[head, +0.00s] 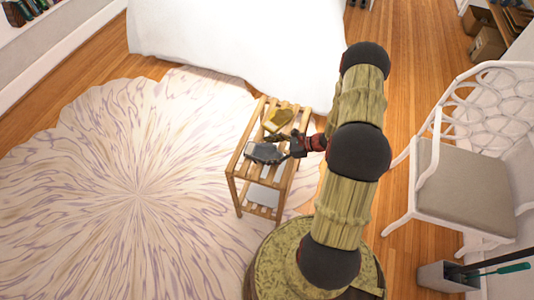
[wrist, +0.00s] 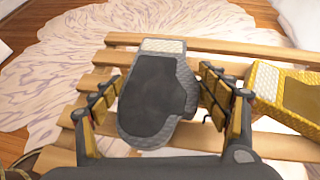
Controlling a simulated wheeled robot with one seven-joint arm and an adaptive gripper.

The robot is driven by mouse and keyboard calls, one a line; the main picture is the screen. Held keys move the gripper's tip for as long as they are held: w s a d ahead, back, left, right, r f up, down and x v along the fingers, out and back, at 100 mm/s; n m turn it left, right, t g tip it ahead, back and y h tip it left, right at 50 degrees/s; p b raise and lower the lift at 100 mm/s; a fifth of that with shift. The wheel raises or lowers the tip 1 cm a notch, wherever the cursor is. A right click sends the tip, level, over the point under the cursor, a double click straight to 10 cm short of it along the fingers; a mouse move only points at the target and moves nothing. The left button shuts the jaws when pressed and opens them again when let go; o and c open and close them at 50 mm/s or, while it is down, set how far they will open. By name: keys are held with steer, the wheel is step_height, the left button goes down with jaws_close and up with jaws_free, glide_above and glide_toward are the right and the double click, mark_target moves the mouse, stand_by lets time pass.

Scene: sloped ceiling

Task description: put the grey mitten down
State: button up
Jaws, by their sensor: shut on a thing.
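The grey mitten (wrist: 155,98) lies between the two fingers of my gripper (wrist: 160,100) in the wrist view, with its pale cuff pointing away. My gripper is shut on it, over the slatted top of a small wooden rack (wrist: 265,148). In the head view the grey mitten (head: 264,153) is at my gripper (head: 284,148), above the top of the rack (head: 238,163). I cannot tell whether the mitten touches the slats.
The rack has a lower shelf with pale items (head: 263,195). A round patterned rug (head: 130,170) spreads left of it. A white-covered bed (head: 235,40) is behind it. A white chair (head: 465,175) stands on the right. Bare slats show in front of the mitten.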

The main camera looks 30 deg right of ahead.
steer(key=shift+r, duration=0.15)
steer(key=shift+f, duration=0.3)
steer(key=o, duration=1.1)
steer(key=shift+o, duration=0.3)
steer(key=shift+r, duration=0.15)
